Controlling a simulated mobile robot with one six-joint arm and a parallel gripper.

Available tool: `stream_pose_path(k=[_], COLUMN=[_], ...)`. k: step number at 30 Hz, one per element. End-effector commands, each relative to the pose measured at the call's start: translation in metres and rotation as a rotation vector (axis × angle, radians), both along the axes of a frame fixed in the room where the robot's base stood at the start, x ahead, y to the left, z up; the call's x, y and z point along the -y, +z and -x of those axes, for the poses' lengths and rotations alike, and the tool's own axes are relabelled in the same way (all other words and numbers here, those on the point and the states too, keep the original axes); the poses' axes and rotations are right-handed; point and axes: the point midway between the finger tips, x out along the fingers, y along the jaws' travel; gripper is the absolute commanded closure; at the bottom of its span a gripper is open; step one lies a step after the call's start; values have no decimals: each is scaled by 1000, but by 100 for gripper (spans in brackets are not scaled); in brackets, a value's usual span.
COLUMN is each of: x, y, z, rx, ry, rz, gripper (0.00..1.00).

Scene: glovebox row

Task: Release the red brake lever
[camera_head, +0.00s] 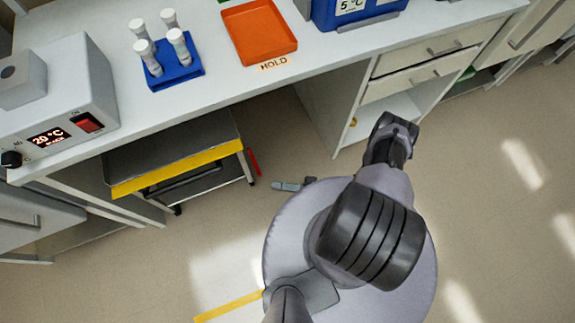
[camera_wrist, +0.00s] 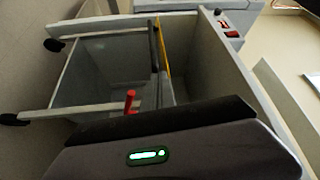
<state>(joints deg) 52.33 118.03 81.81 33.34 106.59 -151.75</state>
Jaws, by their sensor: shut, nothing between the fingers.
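The red brake lever (camera_head: 254,162) is a short red bar at the right side of a low cart (camera_head: 180,172) under the bench. In the wrist view the lever (camera_wrist: 130,101) stands beside a light cart post, just beyond the dark gripper body. My gripper (camera_head: 276,186) is low over the floor, just right of and nearer than the lever, pointing left towards the cart. Its fingers look shut and empty, with a visible gap to the lever. The fingertips are hidden in the wrist view, where the dark gripper housing (camera_wrist: 150,150) fills the bottom.
The cart has a yellow front edge and black wheels. The bench above carries a heater box (camera_head: 60,95), a blue tube rack (camera_head: 176,75), an orange tray (camera_head: 260,33) and a blue box (camera_head: 355,10). Drawers (camera_head: 420,75) stand right. Floor before the cart is clear.

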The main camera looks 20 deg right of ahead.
Motion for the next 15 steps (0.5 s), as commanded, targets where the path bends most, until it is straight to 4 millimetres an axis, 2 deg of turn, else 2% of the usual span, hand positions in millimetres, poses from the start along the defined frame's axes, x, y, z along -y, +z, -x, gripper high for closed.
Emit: stream_pose_path(k=[3, 6, 10, 15], x=[5, 7, 8, 8], y=[2, 4, 5, 5], z=[24, 40, 51, 54], rx=[-2, -1, -1, -1], ry=[-8, -4, -1, 0], rz=[-3, 0, -1, 0], gripper=[100, 100, 100, 100])
